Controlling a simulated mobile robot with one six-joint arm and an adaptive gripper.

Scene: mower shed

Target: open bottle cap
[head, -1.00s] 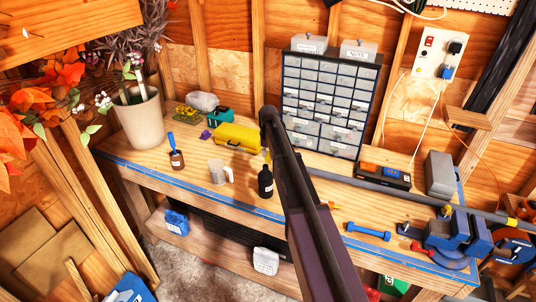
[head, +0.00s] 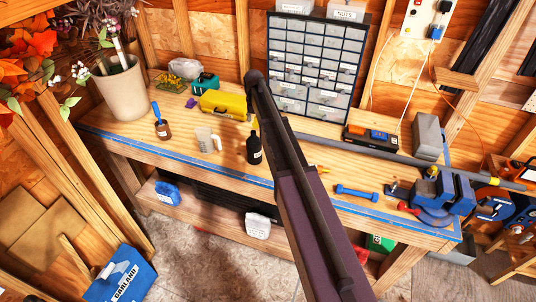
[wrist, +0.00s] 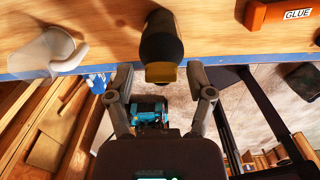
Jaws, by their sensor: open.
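The dark bottle (head: 254,150) stands on the wooden workbench, near its front edge and left of my dark arm. In the wrist view the dark bottle (wrist: 161,38) is seen close up, with its yellow cap (wrist: 161,72) pointing toward the camera. My gripper (wrist: 160,77) is open, with one finger on each side of the cap and a visible gap on both sides. Neither finger appears to touch the cap. In the head view my gripper cannot be made out.
A yellow case (head: 223,104) lies behind. A blue dumbbell-shaped tool (head: 356,192) and a vise (head: 447,190) are to the right. An orange GLUE item (wrist: 284,13) shows in the wrist view.

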